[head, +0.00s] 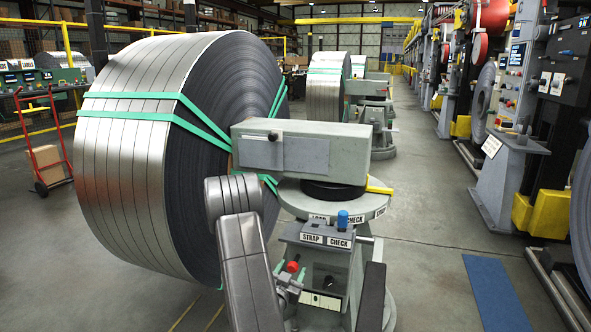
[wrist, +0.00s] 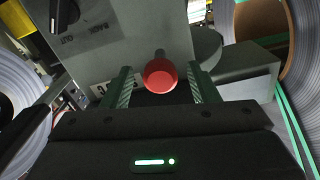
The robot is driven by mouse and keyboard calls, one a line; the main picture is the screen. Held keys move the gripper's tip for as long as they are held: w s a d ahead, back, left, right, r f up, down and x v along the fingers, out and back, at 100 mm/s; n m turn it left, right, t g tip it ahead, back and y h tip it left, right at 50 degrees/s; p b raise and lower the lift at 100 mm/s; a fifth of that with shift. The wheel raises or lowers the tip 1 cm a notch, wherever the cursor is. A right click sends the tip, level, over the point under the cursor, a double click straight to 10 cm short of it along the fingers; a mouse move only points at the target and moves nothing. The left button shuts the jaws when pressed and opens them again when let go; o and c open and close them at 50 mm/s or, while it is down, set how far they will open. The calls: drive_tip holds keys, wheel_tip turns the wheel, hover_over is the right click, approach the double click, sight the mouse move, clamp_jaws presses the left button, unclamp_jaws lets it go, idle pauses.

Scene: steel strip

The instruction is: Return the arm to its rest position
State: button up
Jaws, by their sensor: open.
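My arm (head: 248,265) shows in the head view, rising from the bottom edge and bent in front of the big strapped coil. My gripper (wrist: 158,72) is open in the wrist view, with its two green-edged fingers apart. A red round knob (wrist: 160,76) on a short stem lies between the fingers in that picture, with space on both sides; I cannot tell how far beyond the tips it is. A red knob also shows in the head view (head: 292,267) on the grey control stand (head: 318,250). My gripper is hard to make out there.
A large steel coil (head: 130,150) with green straps stands close at left. A grey arm block (head: 300,150) and round table overhang the stand, which has a blue knob (head: 343,218). Machines line the right side. Open floor and a blue mat (head: 490,290) lie right of the stand.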

drive_tip(key=shift+p+x, duration=0.3)
drive_tip(key=shift+x, duration=1.1)
